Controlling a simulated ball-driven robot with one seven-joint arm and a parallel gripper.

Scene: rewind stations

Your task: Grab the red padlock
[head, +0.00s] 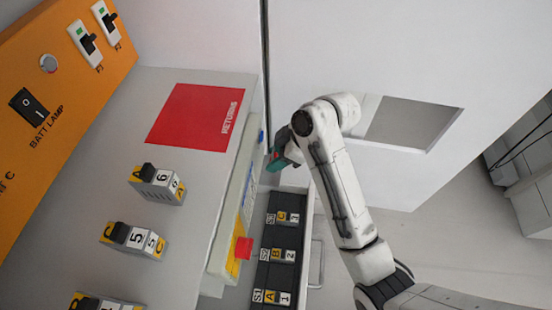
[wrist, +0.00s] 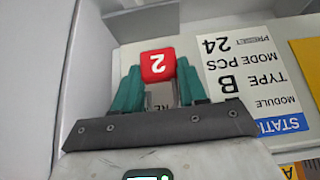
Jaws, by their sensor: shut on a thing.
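The red padlock (wrist: 157,65), marked with a white 2, sits between the teal fingers of my gripper (wrist: 160,88) in the wrist view. A pale part with dark letters shows just below the red face, between the fingers. In the head view my gripper (head: 280,160) is beside the edge of the grey bench, above the far end of the open drawer. Only a small bit of red shows at the fingers there. My gripper is shut on the padlock.
A white panel (wrist: 235,70) with station lettering is close by. A red block (head: 243,248) sits on the bench's front side. The open drawer (head: 282,225) holds labelled slots. A red RETURNS mat (head: 185,115) on the bench is bare. Several labelled switch blocks (head: 158,182) line the bench.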

